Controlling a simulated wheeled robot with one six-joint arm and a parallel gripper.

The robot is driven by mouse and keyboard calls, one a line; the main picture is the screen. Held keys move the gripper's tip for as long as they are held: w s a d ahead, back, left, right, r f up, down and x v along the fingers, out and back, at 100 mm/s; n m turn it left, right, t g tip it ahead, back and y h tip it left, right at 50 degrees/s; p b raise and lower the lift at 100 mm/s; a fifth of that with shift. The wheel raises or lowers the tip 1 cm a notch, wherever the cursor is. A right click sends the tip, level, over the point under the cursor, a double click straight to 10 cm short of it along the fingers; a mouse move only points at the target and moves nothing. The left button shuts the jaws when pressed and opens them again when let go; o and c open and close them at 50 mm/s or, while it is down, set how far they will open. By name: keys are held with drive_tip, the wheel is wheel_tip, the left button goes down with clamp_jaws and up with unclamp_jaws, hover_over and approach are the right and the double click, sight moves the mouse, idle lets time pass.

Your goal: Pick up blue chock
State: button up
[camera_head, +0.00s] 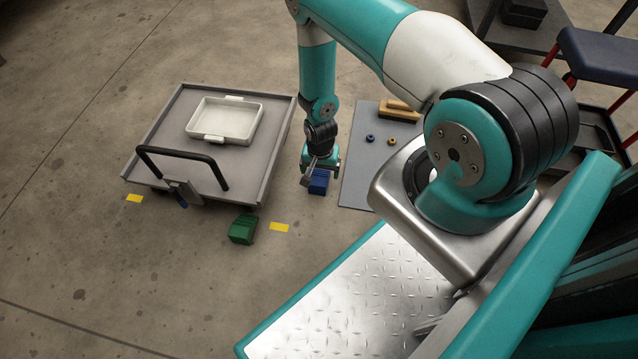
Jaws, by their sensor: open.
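The blue chock (318,183) is on the concrete floor between the cart and the grey mat. My gripper (312,180) points down right at the chock, with a finger seen at its left side. The jaws are open. The gripper hides the top of the chock, and I cannot tell whether the fingers touch it.
A grey cart (165,126) with a black handle carries a white tray (224,119) to the left. A grey mat (358,180) with small parts lies to the right.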

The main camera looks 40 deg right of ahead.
sight(319, 176)
drive_tip(key=f+b, duration=0.1)
drive_tip(key=f, duration=0.1)
drive_tip(key=f+b, duration=0.1)
drive_tip(key=f, duration=0.1)
drive_tip(key=shift+w+a+f+b, duration=0.1)
drive_tip(key=shift+a+f+b, duration=0.1)
drive_tip(key=shift+b, duration=0.1)
drive_tip(key=shift+r, duration=0.15)
drive_tip(key=shift+c, duration=0.2)
drive_tip(key=c, duration=1.1)
